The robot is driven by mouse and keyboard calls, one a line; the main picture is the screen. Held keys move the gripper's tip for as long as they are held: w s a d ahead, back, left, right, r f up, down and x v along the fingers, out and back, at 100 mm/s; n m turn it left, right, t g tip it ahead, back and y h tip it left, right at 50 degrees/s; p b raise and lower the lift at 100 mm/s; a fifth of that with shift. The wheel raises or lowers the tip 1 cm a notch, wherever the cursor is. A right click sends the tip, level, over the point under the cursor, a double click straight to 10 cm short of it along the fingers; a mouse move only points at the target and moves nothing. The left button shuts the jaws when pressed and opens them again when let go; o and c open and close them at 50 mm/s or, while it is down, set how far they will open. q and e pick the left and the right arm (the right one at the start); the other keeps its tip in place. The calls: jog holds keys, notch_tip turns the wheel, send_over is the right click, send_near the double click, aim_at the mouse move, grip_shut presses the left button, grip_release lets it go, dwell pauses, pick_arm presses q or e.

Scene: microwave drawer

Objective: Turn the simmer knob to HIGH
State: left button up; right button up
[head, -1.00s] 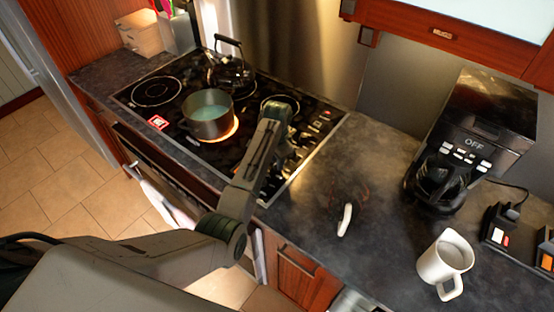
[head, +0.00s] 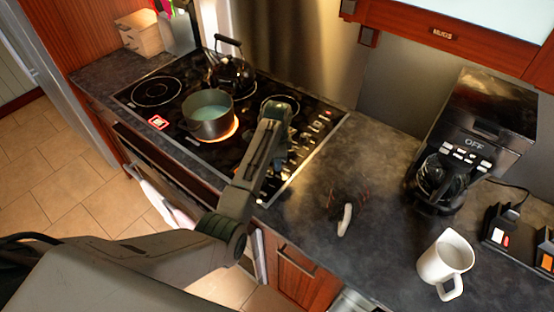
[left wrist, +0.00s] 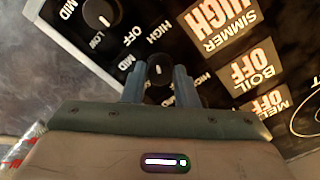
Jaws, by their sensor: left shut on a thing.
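In the left wrist view my left gripper (left wrist: 159,82) has one finger on each side of a small round black knob (left wrist: 159,68) and is shut on it. The knob's white mark shows between the fingertips. The lit display (left wrist: 218,22) beside it reads SIMMER HIGH. In the head view my left arm reaches over the right part of the black stove (head: 320,168), and its fingertips are hard to make out there. My right gripper is not in view.
Another knob (left wrist: 100,14) and lit BOIL OFF sign (left wrist: 252,68) are close by. A pot (head: 208,125) sits on a glowing burner, with a black kettle (head: 232,72) behind. A coffee maker (head: 490,120) and white mug (head: 445,262) stand on the dark counter (head: 375,200) at right.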

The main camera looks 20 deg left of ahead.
pick_arm(q)
jog(key=o, duration=1)
notch_tip(320, 180, up, 7)
jog(key=b, duration=0.3)
notch_tip(320, 180, up, 4)
jog(key=p, duration=0.2)
jog(key=shift+p, duration=0.4)
jog(key=shift+f, duration=0.1)
